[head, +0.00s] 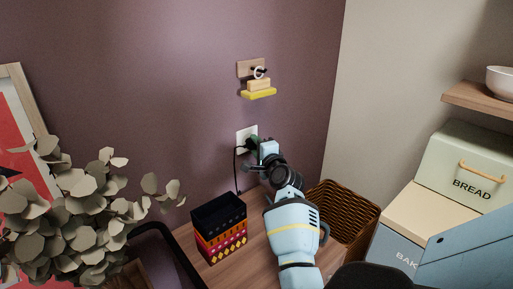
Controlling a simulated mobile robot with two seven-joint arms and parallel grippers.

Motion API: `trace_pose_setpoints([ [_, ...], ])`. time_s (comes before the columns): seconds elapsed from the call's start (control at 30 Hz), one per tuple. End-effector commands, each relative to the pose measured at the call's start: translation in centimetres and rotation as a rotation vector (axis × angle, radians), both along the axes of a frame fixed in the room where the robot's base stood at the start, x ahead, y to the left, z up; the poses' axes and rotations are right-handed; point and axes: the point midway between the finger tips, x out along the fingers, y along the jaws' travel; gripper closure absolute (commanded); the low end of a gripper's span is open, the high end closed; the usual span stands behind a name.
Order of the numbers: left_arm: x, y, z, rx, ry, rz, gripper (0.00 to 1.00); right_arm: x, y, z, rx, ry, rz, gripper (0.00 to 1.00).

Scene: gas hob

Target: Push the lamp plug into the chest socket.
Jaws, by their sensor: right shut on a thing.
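The white socket plate (241,136) is on the purple wall, above the wooden chest top (226,266). My right gripper (256,147) is at the plate, reaching up from the bottom of the view. It is shut on the dark green lamp plug (252,142), which is mostly hidden by the gripper. The plug is right in front of the plate; I cannot tell whether its pins are in the socket. A black cord (236,166) hangs from it down the wall. My left gripper is not in view.
A patterned dark box (219,226) stands on the chest left of my right arm. A wicker basket (345,212) is to its right. A wall hook (257,71) holds a yellow-based item above the socket. A leafy plant (85,185) fills the left; a bread bin (465,165) is at right.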

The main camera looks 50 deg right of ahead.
Motion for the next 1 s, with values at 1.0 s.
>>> trace_pose_setpoints([
  [1.0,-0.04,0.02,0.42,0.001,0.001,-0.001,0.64,-0.03,-0.01,-0.05,0.000,0.000,0.000,0.88],
])
